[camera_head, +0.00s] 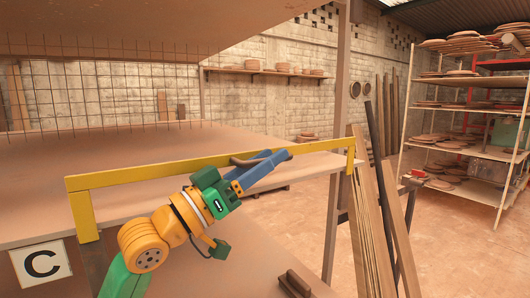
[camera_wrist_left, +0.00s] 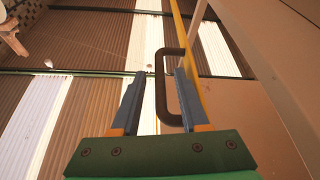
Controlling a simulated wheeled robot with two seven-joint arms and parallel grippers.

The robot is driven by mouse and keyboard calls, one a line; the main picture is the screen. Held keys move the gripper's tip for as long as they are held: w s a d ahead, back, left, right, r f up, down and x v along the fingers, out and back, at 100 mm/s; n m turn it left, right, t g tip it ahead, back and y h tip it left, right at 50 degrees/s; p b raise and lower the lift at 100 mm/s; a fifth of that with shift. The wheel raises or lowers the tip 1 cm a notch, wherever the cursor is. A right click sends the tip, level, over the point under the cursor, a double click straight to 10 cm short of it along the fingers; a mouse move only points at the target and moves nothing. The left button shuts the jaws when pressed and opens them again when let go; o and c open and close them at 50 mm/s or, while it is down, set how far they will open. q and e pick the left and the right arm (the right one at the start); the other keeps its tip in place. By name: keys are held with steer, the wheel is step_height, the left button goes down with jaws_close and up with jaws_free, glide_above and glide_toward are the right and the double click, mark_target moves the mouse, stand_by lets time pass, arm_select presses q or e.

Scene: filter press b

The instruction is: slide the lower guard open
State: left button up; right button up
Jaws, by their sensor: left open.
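A yellow guard bar (camera_head: 210,162) runs across the shelf front, with a yellow leg down at each end. A dark brown loop handle (camera_head: 243,161) is fixed on the bar; the left wrist view shows this handle (camera_wrist_left: 160,92) beside the yellow bar (camera_wrist_left: 181,30). My left gripper (camera_head: 280,155) is at the handle, its blue fingers apart. In the wrist view the handle's long side lies between the two fingers of the gripper (camera_wrist_left: 160,74); I cannot tell whether either finger touches it. The fingers partly cover the handle in the head view. My right gripper is out of view.
A brown block-like piece (camera_head: 295,283) lies on the lower surface at front. A "C" sign (camera_head: 41,264) is at the lower left. Planks (camera_head: 370,220) lean by a post (camera_head: 337,200) on the right. A rack (camera_head: 470,125) stands farther back. Open floor lies between.

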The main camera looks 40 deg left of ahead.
arm_select(q)
jaws_close()
stand_by(1.4)
